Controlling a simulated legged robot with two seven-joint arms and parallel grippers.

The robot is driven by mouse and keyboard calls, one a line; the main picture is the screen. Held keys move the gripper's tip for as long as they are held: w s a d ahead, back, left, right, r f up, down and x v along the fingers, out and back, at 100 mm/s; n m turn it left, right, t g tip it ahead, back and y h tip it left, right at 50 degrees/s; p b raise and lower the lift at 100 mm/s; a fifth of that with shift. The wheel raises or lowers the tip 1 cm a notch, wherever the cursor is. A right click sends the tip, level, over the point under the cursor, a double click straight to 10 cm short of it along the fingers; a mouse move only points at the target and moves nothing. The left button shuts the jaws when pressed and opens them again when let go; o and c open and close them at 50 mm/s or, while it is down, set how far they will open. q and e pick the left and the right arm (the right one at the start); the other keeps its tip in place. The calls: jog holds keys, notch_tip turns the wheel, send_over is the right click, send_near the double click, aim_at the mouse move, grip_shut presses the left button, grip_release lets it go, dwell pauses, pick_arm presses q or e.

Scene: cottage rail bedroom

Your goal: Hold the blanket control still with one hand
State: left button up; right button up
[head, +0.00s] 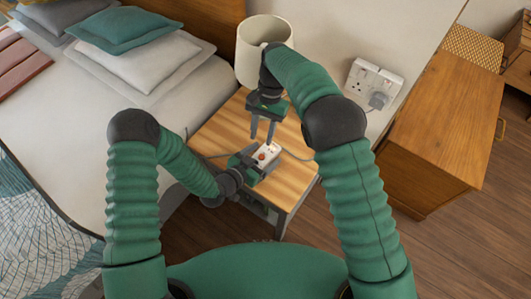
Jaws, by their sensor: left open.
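The blanket control (269,151) is a small pale box with a red button, lying on the wooden bedside table (218,128). A grey cord runs off from it on either side. My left gripper (256,163) comes in low from the left at the control's near-left side. Its jaws are open, but its fingertips are partly hidden, so I cannot tell whether they touch the control. My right gripper (263,137) hangs above and just behind the control, pointing down. Its two fingers are apart, with nothing between them.
A white lamp (257,50) stands at the back of the table. A wall socket (365,80) with a grey plug is to the right. The bed (75,125) with pillows is on the left, and a wooden cabinet (440,120) is on the right. Bare floor shows at the lower right.

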pick_arm(q)
jog(key=shift+w+d+f, duration=0.25)
jog(key=shift+w+d, duration=0.15)
jog(key=shift+w, duration=0.05)
jog(key=shift+a, duration=0.1)
jog(key=shift+c, duration=0.4)
jog(key=c, duration=1.5)
jog(key=o, duration=1.6)
